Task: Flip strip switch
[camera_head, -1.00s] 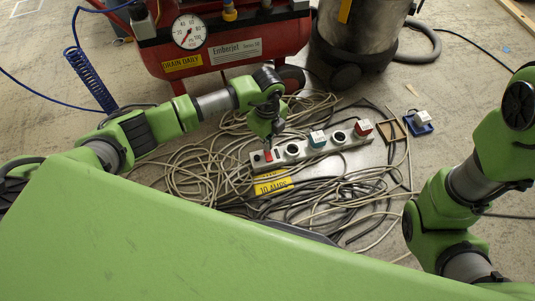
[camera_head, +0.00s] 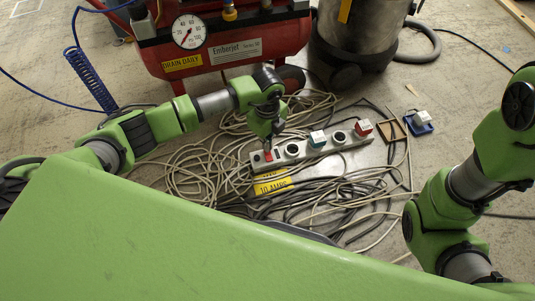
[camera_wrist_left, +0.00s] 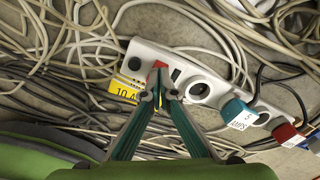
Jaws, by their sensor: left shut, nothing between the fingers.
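The grey power strip (camera_head: 312,149) lies on tangled cables on the floor. Its red switch (camera_head: 268,156) is at the strip's left end; it also shows in the left wrist view (camera_wrist_left: 160,65). Teal and red plugs sit in some sockets, and other sockets are empty. My left gripper (camera_head: 268,147) is over the switch end, pointing down. In the left wrist view its fingertips (camera_wrist_left: 159,92) are together, right at the red switch and partly covering it. I cannot tell whether they touch it. My right arm is at the right edge; its gripper is out of view.
A yellow label (camera_head: 272,186) lies by the strip's left end. Cables (camera_head: 200,165) surround the strip. A red compressor (camera_head: 240,45) and a steel vacuum (camera_head: 358,35) stand behind. A blue block (camera_head: 419,124) lies to the right on open floor.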

